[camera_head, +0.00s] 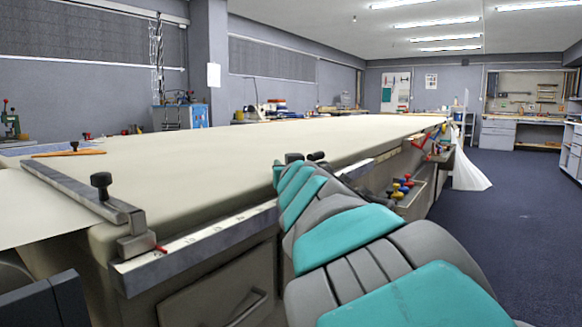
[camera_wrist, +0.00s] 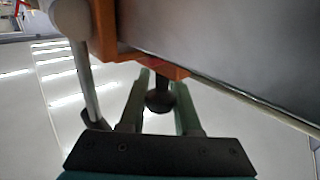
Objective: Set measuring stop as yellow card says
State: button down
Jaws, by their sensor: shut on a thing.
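In the wrist view my gripper (camera_wrist: 161,88) is shut on a black knob (camera_wrist: 160,100). The knob sits below an orange bracket (camera_wrist: 140,62) fixed against a grey metal face. In the head view my arm reaches away along the table edge, and its own links hide the gripper and knob. A metal measuring stop (camera_head: 80,190) with an upright black knob (camera_head: 101,185) lies across the near left table corner. A red pointer (camera_head: 161,249) shows at its front end, over the white scale (camera_head: 200,238) along the edge. I cannot make out a yellow card.
The long cream-covered table (camera_head: 230,160) has a wide bare top. An orange strip (camera_head: 68,153) with a dark knob lies at the far left. A side tray (camera_head: 412,200) holds several coloured knobbed pieces. Drawers (camera_head: 215,300) lie under the edge. The blue floor (camera_head: 515,200) is clear at right.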

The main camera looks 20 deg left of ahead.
jog(key=c, duration=0.6)
grip_release()
